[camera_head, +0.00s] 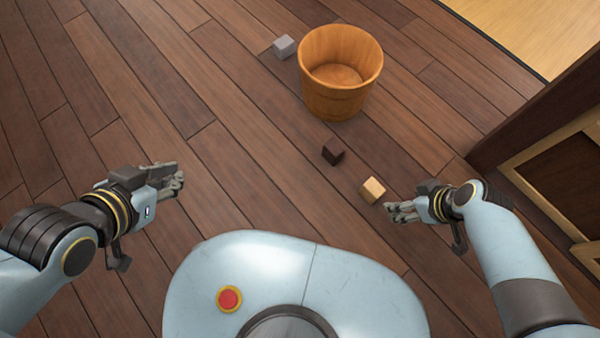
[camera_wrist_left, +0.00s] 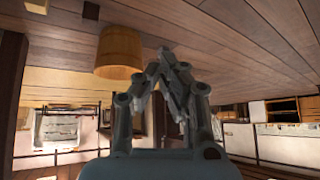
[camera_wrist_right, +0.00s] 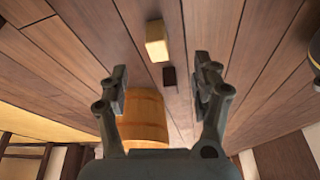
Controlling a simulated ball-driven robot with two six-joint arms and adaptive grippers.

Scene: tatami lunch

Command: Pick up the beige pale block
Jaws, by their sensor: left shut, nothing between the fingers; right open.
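The beige pale block (camera_head: 373,189) lies on the wooden floor in the head view, just left of my right gripper (camera_head: 402,212). In the right wrist view the beige block (camera_wrist_right: 156,41) shows near the top middle, beyond the fingers and apart from them. My right gripper is open and empty, also seen in its wrist view (camera_wrist_right: 160,88). My left gripper (camera_head: 178,180) is shut and empty, away to the left over bare floor. Its closed fingers also show in the left wrist view (camera_wrist_left: 168,68). The beige block (camera_wrist_left: 37,5) is at that view's top left edge.
A dark brown block (camera_head: 333,151) lies up and left of the beige block. A wooden bucket (camera_head: 341,95) stands farther back, with a grey block (camera_head: 284,47) beside it. A dark wooden cabinet (camera_head: 545,150) stands at the right. The floor at left is clear.

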